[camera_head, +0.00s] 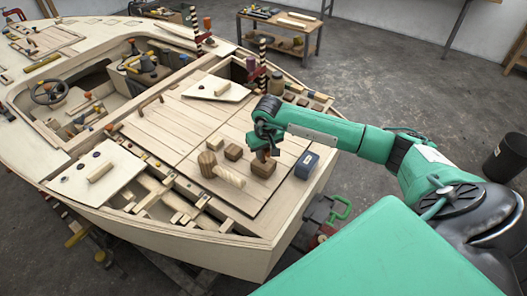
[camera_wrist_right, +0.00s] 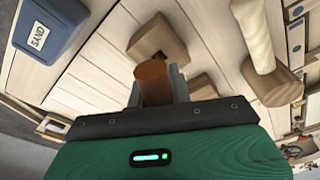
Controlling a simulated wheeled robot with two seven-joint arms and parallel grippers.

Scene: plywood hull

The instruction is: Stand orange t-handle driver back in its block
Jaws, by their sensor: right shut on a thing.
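The orange t-handle driver (camera_head: 262,155) shows as a small orange-brown piece under my right gripper (camera_head: 264,146). In the right wrist view its round handle (camera_wrist_right: 153,82) is between the two fingers of my right gripper (camera_wrist_right: 158,88), which is shut on it. The driver's lower part is hidden. A brown wooden block (camera_head: 264,169) lies just below the gripper in the head view; in the wrist view this block (camera_wrist_right: 165,33) is beyond the fingertips. I cannot tell whether the driver touches it. My left gripper is not in view.
A second brown block (camera_head: 233,152) and a wooden mallet (camera_head: 227,176) lie left of the gripper on the plank deck. A blue box marked SAND (camera_wrist_right: 47,27) shows in the wrist view; it stands right of the block in the head view (camera_head: 306,165). Bare planks (camera_head: 165,125) lie farther left.

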